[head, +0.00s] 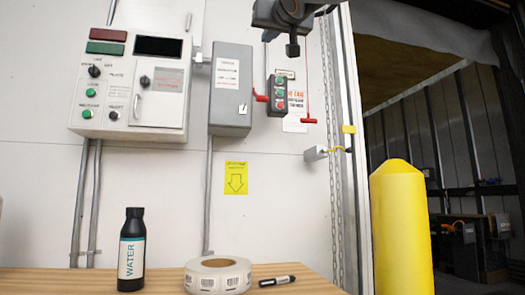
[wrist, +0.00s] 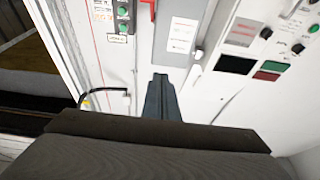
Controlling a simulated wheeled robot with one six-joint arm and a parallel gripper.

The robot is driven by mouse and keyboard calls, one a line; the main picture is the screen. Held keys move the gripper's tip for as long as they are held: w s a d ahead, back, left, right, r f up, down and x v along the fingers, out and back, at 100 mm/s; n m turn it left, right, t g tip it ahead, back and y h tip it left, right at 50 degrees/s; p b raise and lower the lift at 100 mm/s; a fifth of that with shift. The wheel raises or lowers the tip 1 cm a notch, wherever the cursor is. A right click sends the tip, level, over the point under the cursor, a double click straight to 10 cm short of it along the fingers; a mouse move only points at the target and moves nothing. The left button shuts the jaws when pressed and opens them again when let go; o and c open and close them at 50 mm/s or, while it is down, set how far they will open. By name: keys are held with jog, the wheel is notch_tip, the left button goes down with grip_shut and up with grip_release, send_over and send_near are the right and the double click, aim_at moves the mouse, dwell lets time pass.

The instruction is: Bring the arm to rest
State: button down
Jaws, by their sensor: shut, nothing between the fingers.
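My gripper (head: 292,48) hangs at the top of the head view, in front of the wall to the right of the grey box, pointing down. Its fingers are together with nothing between them. In the wrist view my gripper (wrist: 160,82) shows as a dark shut pair of fingers, over the lower end of the grey box. The wrist picture shows the wall upside down. The rest of my arm is mostly out of the head view.
A control panel (head: 110,109), a grey switch box (head: 230,110) with a red lever and a push-button box (head: 281,95) are on the wall. A yellow bollard (head: 402,230) stands by the doorway. A water bottle (head: 131,225), label roll (head: 217,262) and marker (head: 277,282) are on the wooden table (head: 165,280).

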jog(key=w+a+f+g, duration=0.1)
jog(key=a+f+g, duration=0.15)
jog(key=f, duration=0.85)
jog(key=w+a+f+g, duration=0.1)
jog(key=a+f+g, duration=0.15)
jog(key=f, duration=0.85)
jog(key=a+f+g, duration=0.2)
jog(key=f+g, duration=0.1)
jog(key=f, duration=0.8)
jog(key=s+a+f+n+g+h, duration=0.15)
jog(key=s+f, duration=0.25)
jog(key=f, duration=0.7)
jog(key=s+f+n+g, duration=0.1)
jog(key=s+f+g, duration=0.25)
jog(key=f, duration=0.65)
jog(key=s+d+f+n+g+h, duration=0.1)
jog(key=s+d+f+g, duration=0.25)
jog(key=s+f, duration=0.95)
jog(key=s+d+f+g+h, duration=0.15)
jog(key=s+f+g, duration=0.35)
jog(key=s+f, duration=0.75)
jog(key=d+r+m+p, duration=0.3)
jog(key=d+r+p, duration=0.7)
jog(key=r+p, duration=0.4)
jog(key=d+r+m+h+p, duration=0.1)
jog(key=d+r+m+p, duration=0.2)
jog(key=d+r+p, duration=0.8)
notch_tip(320, 180, up, 3)
jog(key=p, duration=1.3)
jog(key=shift+s+d, duration=0.25)
